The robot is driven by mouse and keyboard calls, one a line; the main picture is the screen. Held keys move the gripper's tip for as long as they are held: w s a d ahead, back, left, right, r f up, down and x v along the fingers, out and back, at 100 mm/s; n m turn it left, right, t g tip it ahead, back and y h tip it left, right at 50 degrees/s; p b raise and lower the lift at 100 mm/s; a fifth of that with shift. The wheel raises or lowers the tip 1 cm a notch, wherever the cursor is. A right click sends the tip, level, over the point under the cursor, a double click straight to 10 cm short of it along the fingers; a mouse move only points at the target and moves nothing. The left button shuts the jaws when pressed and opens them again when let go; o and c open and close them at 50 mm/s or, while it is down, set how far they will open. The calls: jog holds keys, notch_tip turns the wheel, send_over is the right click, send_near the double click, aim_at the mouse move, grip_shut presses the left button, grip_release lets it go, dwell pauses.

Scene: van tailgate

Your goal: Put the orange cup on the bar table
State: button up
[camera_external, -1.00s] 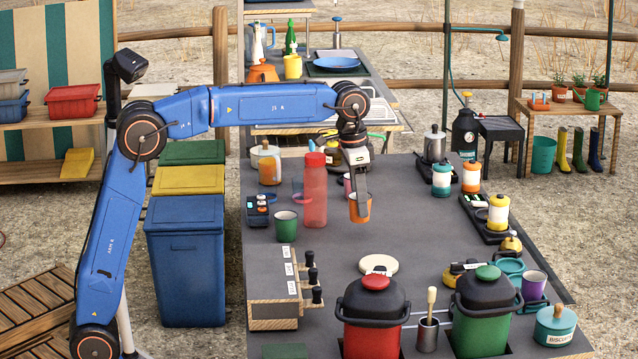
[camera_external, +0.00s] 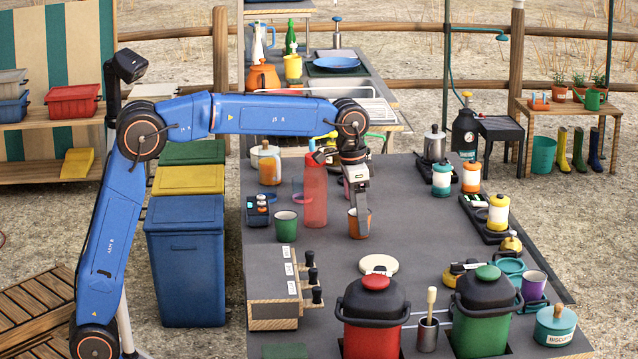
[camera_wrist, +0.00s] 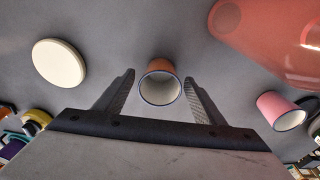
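The orange cup (camera_external: 359,226) is upright at the dark grey table top (camera_external: 400,225), in the middle of the picture, and appears to stand on it. In the wrist view the cup (camera_wrist: 160,84) shows its pale inside and dark rim. My gripper (camera_wrist: 160,76) points down over it, one finger on each side. A narrow gap shows between the cup and each finger, so the gripper looks open around it. In the external view my gripper (camera_external: 362,208) partly hides the cup.
A tall red translucent bottle (camera_external: 315,190) stands close left of my gripper, with a green cup (camera_external: 286,227) farther left. A pink cup (camera_wrist: 281,110) is near in the wrist view. A round cream lid (camera_external: 378,264) lies nearer the camera. Clear table lies to the right.

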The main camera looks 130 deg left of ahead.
jog(key=shift+r, duration=0.1)
notch_tip(320, 180, up, 12)
jog(key=s+d, duration=0.1)
dwell(0.5)
jog(key=shift+d, duration=0.1)
